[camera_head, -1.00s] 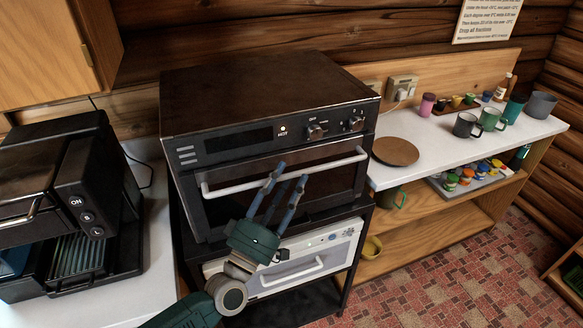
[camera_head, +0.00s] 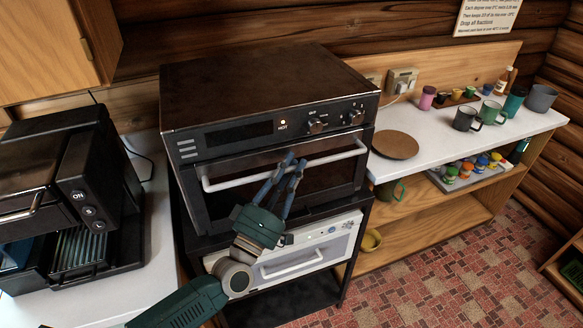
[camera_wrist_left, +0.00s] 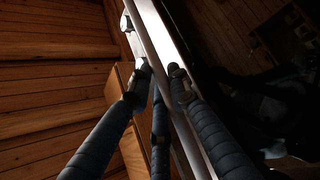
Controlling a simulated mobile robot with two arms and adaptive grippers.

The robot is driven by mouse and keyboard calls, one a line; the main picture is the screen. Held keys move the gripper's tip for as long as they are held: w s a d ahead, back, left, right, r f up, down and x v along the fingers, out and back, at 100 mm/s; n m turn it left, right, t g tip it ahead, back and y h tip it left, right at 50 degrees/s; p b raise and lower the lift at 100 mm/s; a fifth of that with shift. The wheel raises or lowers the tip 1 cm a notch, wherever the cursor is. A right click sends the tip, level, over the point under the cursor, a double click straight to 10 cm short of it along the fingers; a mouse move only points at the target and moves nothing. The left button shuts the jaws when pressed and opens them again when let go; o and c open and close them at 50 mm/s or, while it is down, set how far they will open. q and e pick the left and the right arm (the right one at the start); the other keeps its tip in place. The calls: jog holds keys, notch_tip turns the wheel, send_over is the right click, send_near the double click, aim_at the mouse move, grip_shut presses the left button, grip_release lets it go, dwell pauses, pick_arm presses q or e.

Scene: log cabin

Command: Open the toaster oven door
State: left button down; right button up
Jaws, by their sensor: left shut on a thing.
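The toaster oven (camera_head: 270,85) is a big dark box with a black front, a lit "HOT" light and two knobs. Its dark door (camera_head: 330,180) stands upright and looks closed, with a long pale bar handle (camera_head: 235,181) across it. My left gripper (camera_head: 295,161) comes from below, its blue-grey fingers closed on the handle right of its middle. In the left wrist view the bar (camera_wrist_left: 147,42) runs lengthwise between the fingers (camera_wrist_left: 160,72). The fingers hide part of the handle and door. My right gripper is not in view.
A white appliance (camera_head: 340,240) stands directly below on the black rack. A black coffee machine (camera_head: 85,200) stands left. On the right, the white counter (camera_head: 440,145) holds a round brown board (camera_head: 395,145), mugs (camera_head: 466,118) and jars. The tiled floor in front is open.

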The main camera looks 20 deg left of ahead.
pick_arm(q)
jog(key=s+d+f+m+h+b, duration=0.5)
jog(key=s+m+h+b, duration=0.3)
jog(key=b, duration=0.8)
jog(key=shift+d+f+m+h+b, duration=0.5)
jog(key=shift+f+m, duration=0.4)
jog(key=shift+m, duration=0.7)
jog(key=shift+a+g+h, duration=0.1)
jog(key=shift+g+h, duration=0.2)
